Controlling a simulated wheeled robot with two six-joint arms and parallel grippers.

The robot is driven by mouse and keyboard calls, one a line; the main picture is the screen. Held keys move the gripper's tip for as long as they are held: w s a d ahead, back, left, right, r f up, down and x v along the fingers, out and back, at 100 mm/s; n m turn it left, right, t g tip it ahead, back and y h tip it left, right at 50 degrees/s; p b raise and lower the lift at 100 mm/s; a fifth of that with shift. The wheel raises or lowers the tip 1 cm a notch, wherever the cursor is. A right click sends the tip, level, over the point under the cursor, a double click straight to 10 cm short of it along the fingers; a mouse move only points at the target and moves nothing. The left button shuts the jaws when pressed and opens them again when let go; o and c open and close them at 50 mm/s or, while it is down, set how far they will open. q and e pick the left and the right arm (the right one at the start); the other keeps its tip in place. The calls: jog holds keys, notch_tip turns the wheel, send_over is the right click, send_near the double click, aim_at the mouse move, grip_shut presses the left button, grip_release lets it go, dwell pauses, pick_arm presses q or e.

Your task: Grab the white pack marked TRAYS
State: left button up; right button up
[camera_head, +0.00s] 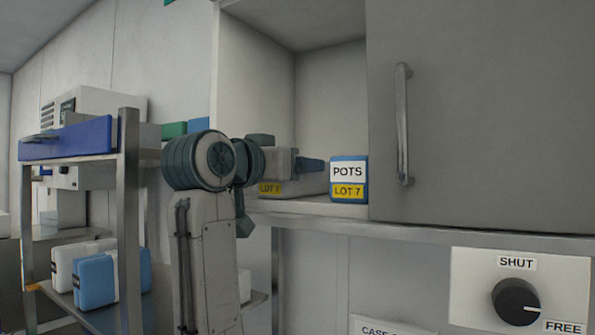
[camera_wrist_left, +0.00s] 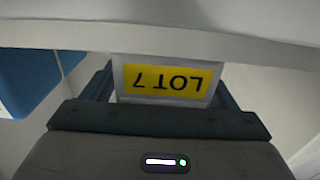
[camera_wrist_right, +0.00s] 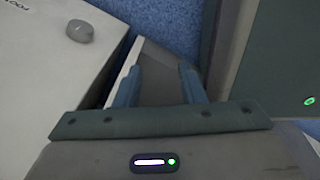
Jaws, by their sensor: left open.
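A white pack (camera_head: 300,186) with a yellow LOT 7 label stands on the open cabinet shelf, left of a blue pack marked POTS (camera_head: 348,178). My arm hides its upper part, so the word TRAYS is not readable. My left gripper (camera_head: 308,166) is in the cabinet opening at the white pack. In the left wrist view the white pack's (camera_wrist_left: 118,78) upside-down LOT 7 label shows between the two open fingers (camera_wrist_left: 165,95); contact cannot be told. My right gripper (camera_wrist_right: 158,82) is open with nothing held, and is out of the head view.
A grey cabinet door (camera_head: 480,110) covers the right side of the cabinet. A SHUT/FREE knob (camera_head: 516,302) is below. A metal rack (camera_head: 128,220) with white and blue packs stands left. A white box with a grey knob (camera_wrist_right: 80,31) lies near my right gripper.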

pick_arm(q)
jog(key=c, duration=1.2)
